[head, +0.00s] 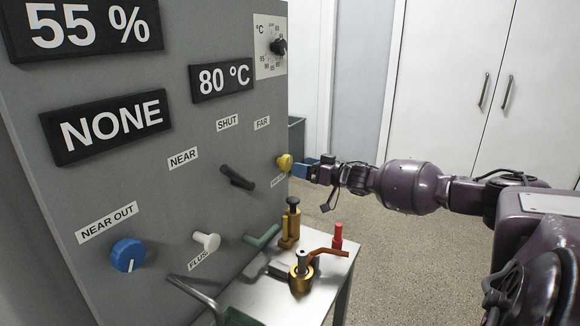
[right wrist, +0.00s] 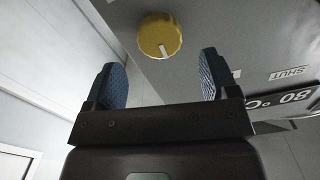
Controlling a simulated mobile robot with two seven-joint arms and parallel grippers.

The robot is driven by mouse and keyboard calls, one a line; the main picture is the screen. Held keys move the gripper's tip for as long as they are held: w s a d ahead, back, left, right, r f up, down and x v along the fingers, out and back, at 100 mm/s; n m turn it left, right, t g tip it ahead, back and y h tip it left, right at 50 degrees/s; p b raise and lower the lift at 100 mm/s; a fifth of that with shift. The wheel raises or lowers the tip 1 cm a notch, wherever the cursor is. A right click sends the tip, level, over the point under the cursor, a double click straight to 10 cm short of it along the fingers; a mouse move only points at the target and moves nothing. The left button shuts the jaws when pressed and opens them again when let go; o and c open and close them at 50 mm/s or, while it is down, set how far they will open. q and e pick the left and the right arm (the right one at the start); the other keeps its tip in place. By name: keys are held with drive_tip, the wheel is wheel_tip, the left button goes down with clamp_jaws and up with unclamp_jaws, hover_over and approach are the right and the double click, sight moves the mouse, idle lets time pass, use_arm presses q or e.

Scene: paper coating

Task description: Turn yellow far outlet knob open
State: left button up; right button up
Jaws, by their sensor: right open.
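The yellow knob (head: 284,162) sits on the right side of the grey panel, below the "FAR" label. It also shows in the right wrist view (right wrist: 160,35), with a white pointer mark on its face. My right gripper (head: 303,167) is right beside the knob in the head view. In the right wrist view the two blue fingers (right wrist: 164,80) are spread wide. The knob lies ahead of and between them, with a visible gap, and is not gripped. My left gripper is not in view.
The panel (head: 150,185) also carries a blue knob (head: 128,254), a black lever (head: 237,177), a white knob (head: 207,241) and a temperature dial (head: 278,46). A small table (head: 325,262) below holds brass fittings (head: 301,277) and a red piece (head: 338,236).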

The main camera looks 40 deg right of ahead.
sight(289, 163)
drive_tip(key=shift+b+x, duration=0.5)
drive_tip(key=shift+x, duration=1.9)
drive_tip(key=shift+c, duration=0.3)
drive_tip(key=c, duration=0.9)
drive_tip(key=shift+o, duration=0.2)
